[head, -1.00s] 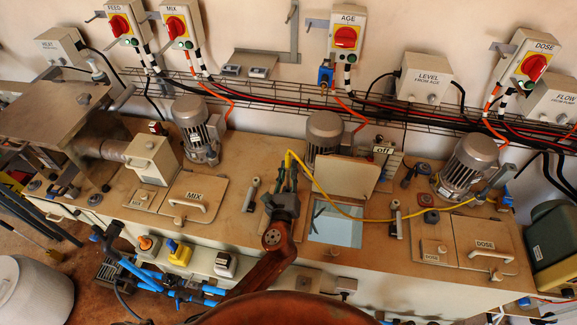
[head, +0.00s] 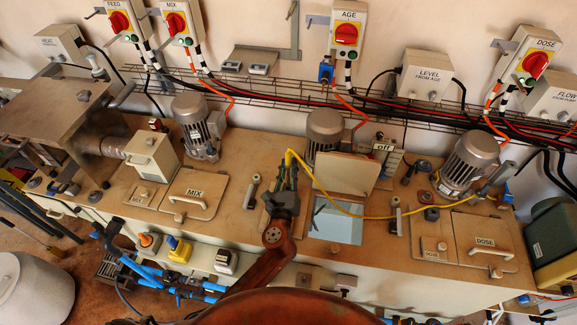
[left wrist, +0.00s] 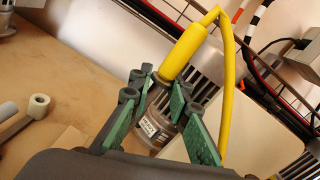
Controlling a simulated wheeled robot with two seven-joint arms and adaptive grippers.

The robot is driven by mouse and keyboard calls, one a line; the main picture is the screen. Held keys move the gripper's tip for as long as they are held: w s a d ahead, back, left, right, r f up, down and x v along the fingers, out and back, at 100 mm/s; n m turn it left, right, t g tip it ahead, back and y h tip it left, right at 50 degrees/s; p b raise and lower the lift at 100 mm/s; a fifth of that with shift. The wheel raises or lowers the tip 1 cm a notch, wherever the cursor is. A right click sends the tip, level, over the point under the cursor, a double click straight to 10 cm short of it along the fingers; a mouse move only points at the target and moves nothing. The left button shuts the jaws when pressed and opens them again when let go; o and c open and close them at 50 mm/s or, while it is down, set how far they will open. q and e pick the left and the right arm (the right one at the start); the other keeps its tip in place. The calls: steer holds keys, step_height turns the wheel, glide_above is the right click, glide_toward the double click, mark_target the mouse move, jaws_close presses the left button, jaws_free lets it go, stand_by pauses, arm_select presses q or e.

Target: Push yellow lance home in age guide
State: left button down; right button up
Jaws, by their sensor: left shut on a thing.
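The yellow lance (head: 289,159) stands up between the fingers of my left gripper (head: 287,177), beside the raised lid in the head view. In the left wrist view the lance (left wrist: 184,50) is a thick yellow tube rising past the green fingertips (left wrist: 160,105), its lower end between or behind them. The gripper is shut on it. A yellow hose bends over from its top and runs right across the open hatch. The age guide cannot be made out; my gripper covers the deck under the lance. My right gripper is not in view.
Right of my gripper are an open hatch (head: 337,225) and its raised lid (head: 345,173). A grey motor (head: 325,129) stands close behind. The MIX lid (head: 192,193) lies left, the DOSE lid (head: 484,242) far right. The AGE switch box (head: 347,30) hangs on the wall.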

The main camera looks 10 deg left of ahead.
mark_target(289, 186)
arm_select(q)
steer(key=shift+p, duration=0.5)
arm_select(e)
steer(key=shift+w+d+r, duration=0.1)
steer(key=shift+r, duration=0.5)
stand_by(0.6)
